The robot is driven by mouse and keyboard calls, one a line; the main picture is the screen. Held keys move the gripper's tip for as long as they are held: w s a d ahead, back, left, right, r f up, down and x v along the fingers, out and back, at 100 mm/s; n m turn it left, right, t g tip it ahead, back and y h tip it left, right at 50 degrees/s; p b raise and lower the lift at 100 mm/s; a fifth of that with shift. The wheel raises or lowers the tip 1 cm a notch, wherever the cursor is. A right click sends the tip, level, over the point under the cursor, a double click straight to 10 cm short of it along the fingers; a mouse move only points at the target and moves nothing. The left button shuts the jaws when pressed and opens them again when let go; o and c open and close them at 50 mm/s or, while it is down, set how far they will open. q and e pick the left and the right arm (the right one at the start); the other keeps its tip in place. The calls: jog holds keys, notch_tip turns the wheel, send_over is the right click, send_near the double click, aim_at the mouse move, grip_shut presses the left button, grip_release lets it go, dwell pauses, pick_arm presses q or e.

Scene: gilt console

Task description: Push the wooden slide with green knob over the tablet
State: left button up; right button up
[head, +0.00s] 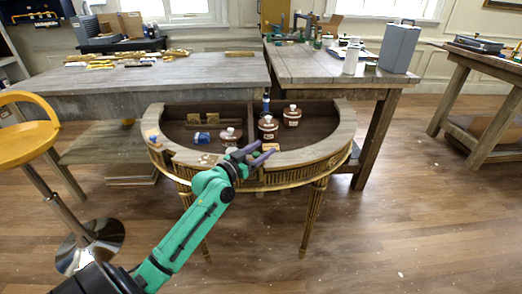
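The half-round gilt console (305,157) stands in the middle, with a pale wooden rim around a dark recessed well. My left gripper (265,149) is over its front rim, its two dark purple fingers apart. A small orange-tan piece (271,147) lies on the rim right by the fingertips; I cannot tell whether it is the tablet or part of the slide. Small pale pieces (207,158) lie on the rim left of the gripper. I cannot make out a green knob; the slide may be hidden behind the gripper. My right gripper is out of view.
Brown labelled bottles (268,128) and a dark blue bottle (265,103) stand in the well, with a blue can (201,138) at left. Worktables (170,80) stand close behind. A yellow stool (25,145) is at left. The floor in front is clear.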

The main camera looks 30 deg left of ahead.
pick_arm(q)
jog(key=shift+s, duration=0.1)
jog(key=shift+s+f, duration=0.1)
jog(key=shift+s, duration=0.2)
jog(key=s+a+b, duration=0.2)
jog(key=s, duration=1.1)
jog(key=shift+s+b, duration=0.35)
